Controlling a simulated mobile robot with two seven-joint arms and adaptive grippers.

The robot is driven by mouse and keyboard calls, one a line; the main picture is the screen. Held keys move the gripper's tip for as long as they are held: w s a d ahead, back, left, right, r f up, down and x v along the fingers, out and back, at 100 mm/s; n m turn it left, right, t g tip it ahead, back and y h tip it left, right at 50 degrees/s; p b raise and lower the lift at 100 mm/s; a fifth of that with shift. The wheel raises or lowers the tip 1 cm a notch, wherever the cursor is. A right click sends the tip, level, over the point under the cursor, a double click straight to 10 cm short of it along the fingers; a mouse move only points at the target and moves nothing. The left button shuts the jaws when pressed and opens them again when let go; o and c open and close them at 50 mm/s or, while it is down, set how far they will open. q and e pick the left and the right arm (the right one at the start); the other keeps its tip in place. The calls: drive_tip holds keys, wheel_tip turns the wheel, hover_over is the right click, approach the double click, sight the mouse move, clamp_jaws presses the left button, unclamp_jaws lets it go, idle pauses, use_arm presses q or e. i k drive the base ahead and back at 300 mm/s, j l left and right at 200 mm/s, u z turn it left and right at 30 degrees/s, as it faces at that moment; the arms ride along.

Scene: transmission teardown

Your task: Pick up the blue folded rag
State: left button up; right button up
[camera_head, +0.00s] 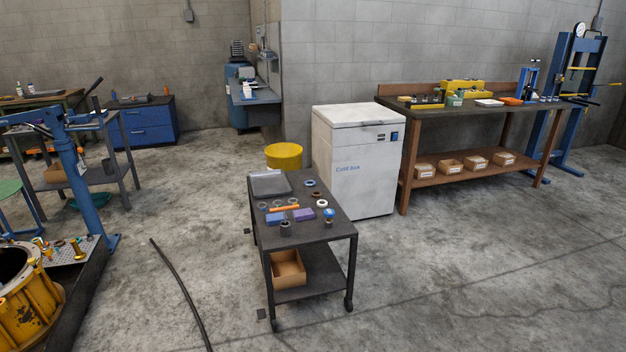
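A dark wheeled cart (335,234) stands in the middle of the view. On its top lie two flat, folded-looking pieces side by side near the front: a blue one (275,217) on the left and a more violet one (303,214) on the right. The blue one looks like the blue folded rag, though it is small in view. Neither of my grippers is in view, and nothing touches the pieces.
The cart top also holds a grey tray (269,184), an orange bar (284,208) and several rings. A cardboard box (288,268) sits on its lower shelf. A white cold box (356,165) stands close behind. A dark hose (181,290) lies on the floor left of the cart.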

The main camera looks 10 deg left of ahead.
sight(271, 219)
drive_tip(key=i+u, duration=0.25)
drive_tip(key=i, duration=0.15)
drive_tip(key=i+l+u, duration=0.2)
drive_tip(key=i, duration=0.25)
drive_tip(key=i+l+u, duration=0.25)
drive_tip(key=i, duration=0.15)
drive_tip(key=i+l+u, duration=0.15)
drive_tip(key=i+u, duration=0.2)
drive_tip(key=i, duration=0.15)
drive_tip(key=i+l+u, duration=0.35)
drive_tip(key=i, duration=0.45)
